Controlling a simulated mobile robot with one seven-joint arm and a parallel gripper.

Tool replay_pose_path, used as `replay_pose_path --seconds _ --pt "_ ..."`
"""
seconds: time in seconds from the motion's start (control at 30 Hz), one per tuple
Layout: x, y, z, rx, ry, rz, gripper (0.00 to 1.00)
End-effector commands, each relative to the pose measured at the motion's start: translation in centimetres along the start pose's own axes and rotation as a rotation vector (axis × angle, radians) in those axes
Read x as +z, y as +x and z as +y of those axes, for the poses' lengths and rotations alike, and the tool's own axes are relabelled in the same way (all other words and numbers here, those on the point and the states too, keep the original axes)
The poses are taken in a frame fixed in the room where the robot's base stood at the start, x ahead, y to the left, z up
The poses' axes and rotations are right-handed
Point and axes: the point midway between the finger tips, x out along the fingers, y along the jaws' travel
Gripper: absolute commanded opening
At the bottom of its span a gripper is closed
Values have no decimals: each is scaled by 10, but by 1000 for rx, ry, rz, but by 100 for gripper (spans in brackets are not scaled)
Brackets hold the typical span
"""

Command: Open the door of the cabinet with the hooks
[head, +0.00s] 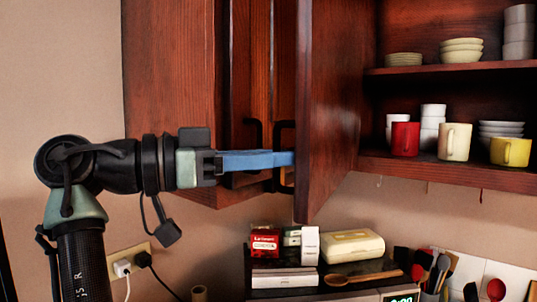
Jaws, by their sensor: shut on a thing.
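The cabinet with the hooks (440,177) is at the upper right, with small hooks under its bottom board. Its dark red wood door (330,110) stands swung out toward me, and the shelves behind it show. A black bar handle (284,183) is on the door's outer face, on the left side. My gripper (284,159) reaches in from the left with its blue fingers level. It is shut on the handle, with the fingertips close to the door; the exact contact is partly hidden by the fingers.
A neighbouring cabinet door (180,90) with its own black handle is shut at the left. The open shelves hold bowls, cups, a red mug (405,139) and a yellow mug (510,152). Below are boxes, a wooden spoon (362,277) and utensils. Plain wall is at far left.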

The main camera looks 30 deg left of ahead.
Motion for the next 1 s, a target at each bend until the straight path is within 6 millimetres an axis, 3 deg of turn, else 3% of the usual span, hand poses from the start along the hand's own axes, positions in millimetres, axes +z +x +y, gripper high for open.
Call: replay_pose_path --seconds 0.37,0.4,0.5,1.0 --pt "-4 2 0 1 2 7 0" --pt "-4 2 0 1 2 6 26" --pt "-4 2 1 2 2 5 44" --pt "0 -6 0 0 2 4 44"
